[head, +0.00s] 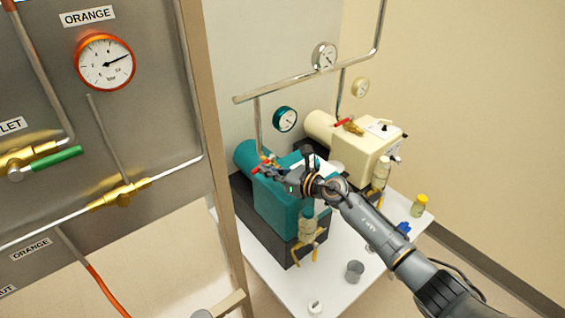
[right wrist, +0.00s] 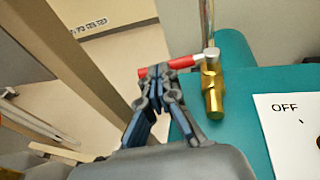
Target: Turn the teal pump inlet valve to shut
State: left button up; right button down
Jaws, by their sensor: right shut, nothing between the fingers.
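The teal pump (head: 277,205) stands on a white table. Its inlet valve is a brass body (right wrist: 212,95) below a vertical pipe, with a red lever handle (right wrist: 181,62). In the right wrist view the handle sticks out to the left, crosswise to the pipe. The red handle also shows in the head view (head: 261,166). My right gripper (right wrist: 155,72) is shut and empty, its fingertips close by the handle; the fingers hide part of it, and I cannot tell whether they touch. In the head view the right gripper (head: 279,172) is over the pump top. My left gripper is not in view.
A cream pump (head: 370,150) with its own red-handled valve stands behind on the white table (head: 335,290). A grey cup (head: 354,271) and a yellow-lidded jar (head: 419,205) are on the table.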

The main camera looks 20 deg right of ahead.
jog(key=shift+w+a, duration=0.2)
jog(key=shift+a, duration=0.1)
jog(key=shift+w+a, duration=0.25)
jog(key=shift+a, duration=0.1)
dwell(0.4)
